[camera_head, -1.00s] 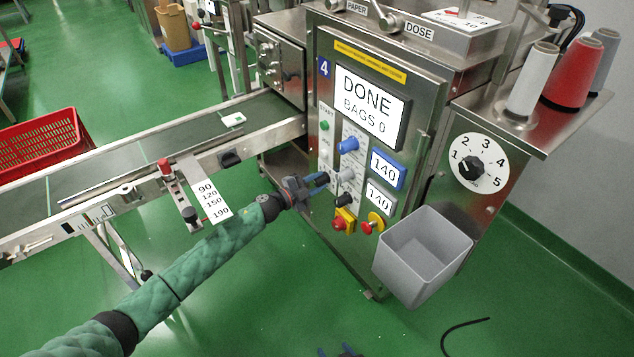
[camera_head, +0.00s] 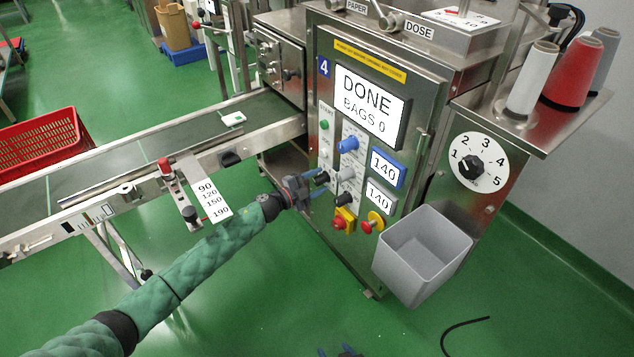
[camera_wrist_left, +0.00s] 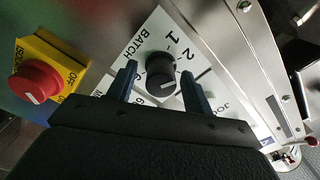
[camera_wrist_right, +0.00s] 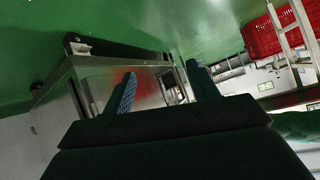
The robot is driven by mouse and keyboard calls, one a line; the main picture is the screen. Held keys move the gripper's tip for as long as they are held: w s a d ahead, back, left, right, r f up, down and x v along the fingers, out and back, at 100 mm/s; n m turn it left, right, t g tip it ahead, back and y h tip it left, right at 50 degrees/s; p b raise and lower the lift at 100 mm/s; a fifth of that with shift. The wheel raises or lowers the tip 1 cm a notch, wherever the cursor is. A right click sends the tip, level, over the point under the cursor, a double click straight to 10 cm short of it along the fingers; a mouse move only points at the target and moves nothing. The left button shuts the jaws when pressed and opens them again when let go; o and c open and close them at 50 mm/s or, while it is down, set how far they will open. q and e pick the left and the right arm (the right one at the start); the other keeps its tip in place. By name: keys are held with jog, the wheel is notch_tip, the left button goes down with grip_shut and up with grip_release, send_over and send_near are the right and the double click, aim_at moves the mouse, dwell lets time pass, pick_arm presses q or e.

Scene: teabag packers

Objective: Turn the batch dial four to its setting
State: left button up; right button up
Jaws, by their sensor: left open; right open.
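The batch dial (camera_wrist_left: 160,75) is a black knob with a white pointer line on a white plate marked BATCH; digits 1 and 2 are legible, others are partly hidden. My left gripper (camera_wrist_left: 160,88) is open, with one blue finger on each side of the knob in the left wrist view; I cannot tell whether they touch it. In the head view the left gripper (camera_head: 316,192) is at the lower left of the panel, close to a black knob (camera_head: 344,199) that looks like this dial. My right gripper (camera_wrist_right: 162,88) is open and empty, low at the head view's bottom edge (camera_head: 340,350).
A red isolator knob (camera_wrist_left: 40,82) on a yellow plate sits beside the dial. The machine screen (camera_head: 371,105) reads DONE, BAGS 0. A grey bin (camera_head: 425,250) juts out at the right. A conveyor (camera_head: 130,158) with a red crate (camera_head: 40,143) runs left.

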pick_arm(q)
jog(key=shift+s+a, duration=0.15)
jog(key=shift+a, duration=0.05)
jog(key=v, duration=0.7)
pick_arm(e)
jog(key=shift+g, duration=0.9)
jog(key=s+f, duration=0.2)
jog(key=f, duration=0.1)
jog(key=s+f, duration=0.1)
jog(key=shift+s+d+f, duration=0.15)
jog(key=shift+s+d, duration=0.15)
jog(key=shift+s, duration=0.05)
pick_arm(q)
jog(key=shift+s+a, duration=0.1)
jog(key=shift+a, duration=0.05)
pick_arm(e)
jog(key=shift+d, duration=0.1)
